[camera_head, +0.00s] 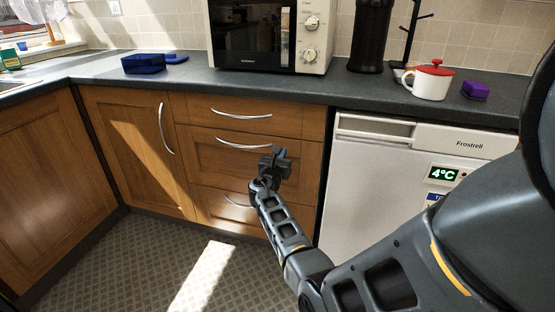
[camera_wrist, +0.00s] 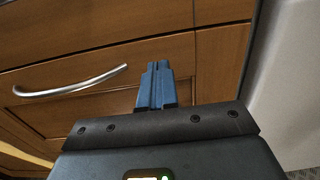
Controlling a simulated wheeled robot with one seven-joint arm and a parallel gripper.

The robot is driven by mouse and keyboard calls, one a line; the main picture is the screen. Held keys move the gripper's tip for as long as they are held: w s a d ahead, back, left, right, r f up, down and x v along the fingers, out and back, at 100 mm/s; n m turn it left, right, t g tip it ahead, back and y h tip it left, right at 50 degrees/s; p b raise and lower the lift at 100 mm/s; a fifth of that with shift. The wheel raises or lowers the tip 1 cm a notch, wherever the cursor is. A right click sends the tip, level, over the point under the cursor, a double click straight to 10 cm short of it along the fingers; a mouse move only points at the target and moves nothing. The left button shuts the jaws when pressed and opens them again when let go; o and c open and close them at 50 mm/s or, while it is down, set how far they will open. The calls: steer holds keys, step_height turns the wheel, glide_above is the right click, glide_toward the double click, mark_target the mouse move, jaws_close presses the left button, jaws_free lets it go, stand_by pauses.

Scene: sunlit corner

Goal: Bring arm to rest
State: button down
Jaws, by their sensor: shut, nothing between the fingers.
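My gripper (camera_head: 276,160) is in front of the wooden drawers, below the worktop edge. In the wrist view my gripper (camera_wrist: 157,68) has its two blue-grey fingers shut together, with nothing between them. A curved metal drawer handle (camera_wrist: 72,84) lies to the left of the fingertips in that view, apart from them. In the head view my arm reaches from the lower right toward the drawers.
A white Frostrell fridge (camera_head: 400,185) stands right of the drawers. The worktop (camera_head: 185,79) holds a microwave (camera_head: 265,35), a white mug with a red lid (camera_head: 428,84), a purple box (camera_head: 475,90) and a blue box (camera_head: 143,63). The patterned floor (camera_head: 120,265) is clear.

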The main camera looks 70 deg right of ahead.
steer(key=a+p, duration=0.1)
steer(key=a, duration=0.8)
steer(key=shift+a, duration=0.25)
steer(key=shift+s+f, duration=0.1)
